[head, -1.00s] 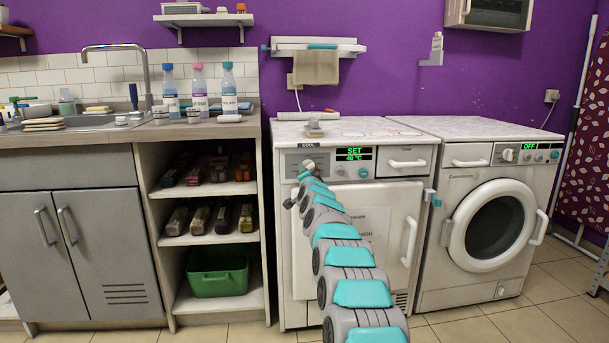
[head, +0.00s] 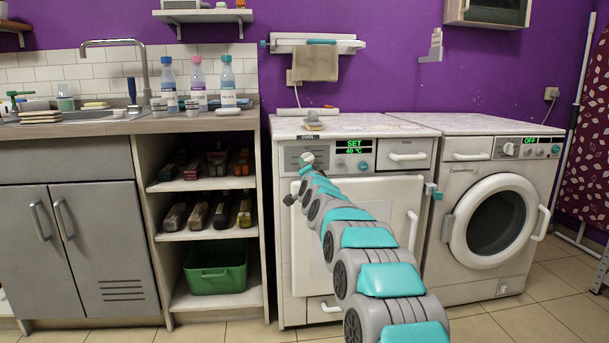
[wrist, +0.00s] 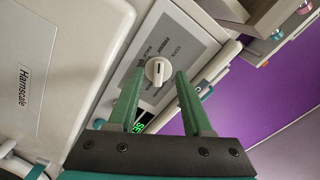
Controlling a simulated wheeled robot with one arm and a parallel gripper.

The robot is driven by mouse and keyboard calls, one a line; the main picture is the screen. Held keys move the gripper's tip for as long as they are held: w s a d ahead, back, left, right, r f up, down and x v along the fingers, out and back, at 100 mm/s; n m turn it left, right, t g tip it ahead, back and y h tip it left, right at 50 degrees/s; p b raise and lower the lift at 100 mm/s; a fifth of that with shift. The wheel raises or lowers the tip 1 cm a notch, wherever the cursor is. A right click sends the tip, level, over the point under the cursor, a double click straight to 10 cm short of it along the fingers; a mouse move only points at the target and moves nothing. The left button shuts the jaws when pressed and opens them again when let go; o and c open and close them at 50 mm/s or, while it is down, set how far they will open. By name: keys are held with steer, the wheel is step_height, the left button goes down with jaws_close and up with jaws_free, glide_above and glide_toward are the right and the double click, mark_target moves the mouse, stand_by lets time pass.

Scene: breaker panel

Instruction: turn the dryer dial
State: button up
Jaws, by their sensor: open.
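The dryer dial (wrist: 158,70) is a round pale knob with a dark mark, on a light panel with printed words. My gripper (wrist: 159,75) is open. Its two green fingers point at the dial, one on each side of it in the wrist view; I cannot tell whether they touch it. In the head view my arm hides most of the gripper.
A second front-loading machine (head: 497,223) with a display reading "OFF" stands to the right. A counter with a sink (head: 85,117) and bottles (head: 198,84) is at left, above open shelves with a green bin (head: 216,268). The tiled floor in front is clear.

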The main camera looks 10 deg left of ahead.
steer(key=b+v, duration=0.1)
steer(key=v, duration=0.2)
steer(key=shift+s+f, duration=0.1)
steer(key=shift+f, duration=0.05)
stand_by(0.4)
steer(key=s+d+f+n+g+h+p, duration=0.1)
steer(key=s+d+f+g, duration=0.4)
steer(key=s, duration=1.8)
steer(key=s+d+f+n+g+h+p, duration=0.2)
steer(key=s+d+f+n+g+p, duration=0.2)
steer(key=s+d, duration=0.9)
steer(key=s+d+f+n+g+h+p, duration=0.2)
steer(key=s+d+f+g, duration=0.5)
steer(key=s, duration=2.7)
steer(key=d+n+g+p, duration=0.1)
steer(key=d+g, duration=0.1)
steer(key=g, duration=0.1)
steer(key=shift+d+n, duration=0.25)
steer(key=shift+n, duration=0.15)
